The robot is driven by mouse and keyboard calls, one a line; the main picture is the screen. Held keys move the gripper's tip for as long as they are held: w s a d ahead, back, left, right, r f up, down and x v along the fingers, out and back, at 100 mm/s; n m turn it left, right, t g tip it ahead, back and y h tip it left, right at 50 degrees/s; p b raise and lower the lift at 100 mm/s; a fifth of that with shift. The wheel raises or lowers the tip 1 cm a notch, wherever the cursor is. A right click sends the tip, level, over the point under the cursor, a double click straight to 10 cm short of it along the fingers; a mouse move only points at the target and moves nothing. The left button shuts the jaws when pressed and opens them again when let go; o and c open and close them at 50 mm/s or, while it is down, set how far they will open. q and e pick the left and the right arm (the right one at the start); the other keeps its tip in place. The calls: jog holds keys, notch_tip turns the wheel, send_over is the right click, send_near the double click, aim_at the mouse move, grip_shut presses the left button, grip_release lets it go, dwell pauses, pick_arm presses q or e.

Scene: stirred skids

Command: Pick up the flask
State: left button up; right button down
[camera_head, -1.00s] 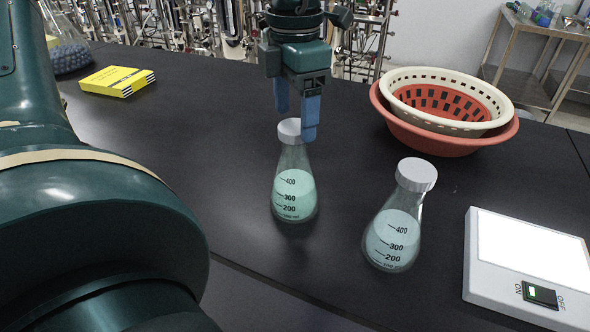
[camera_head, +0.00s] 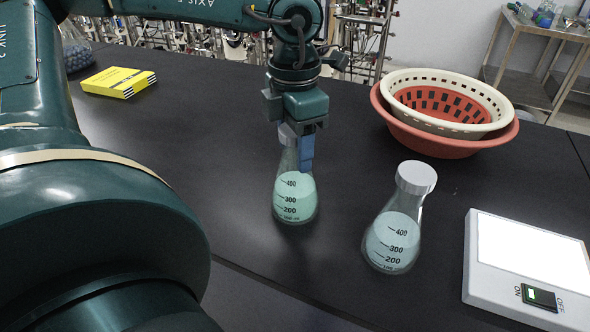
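A conical flask with a grey-white cap and pale green liquid (camera_head: 295,200) stands upright on the black bench in the middle. My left gripper (camera_head: 297,165) points down over it, with its blue fingers low at the cap and neck. One finger shows in front of the right side of the neck; the other is mostly hidden behind the cap. The fingers look spread as before, and I cannot tell whether they touch the glass. A second similar flask (camera_head: 393,240) stands upright to the right, clear of the gripper. My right gripper is not in view.
A white scale-like device with a switch (camera_head: 490,281) lies at the right front. A cream basket sits in an orange-red basket (camera_head: 430,143) at the back right. The bench between box and flask is clear.

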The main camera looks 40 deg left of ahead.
pick_arm(q)
grip_shut()
dwell(0.3)
jog(key=shift+r, duration=0.1)
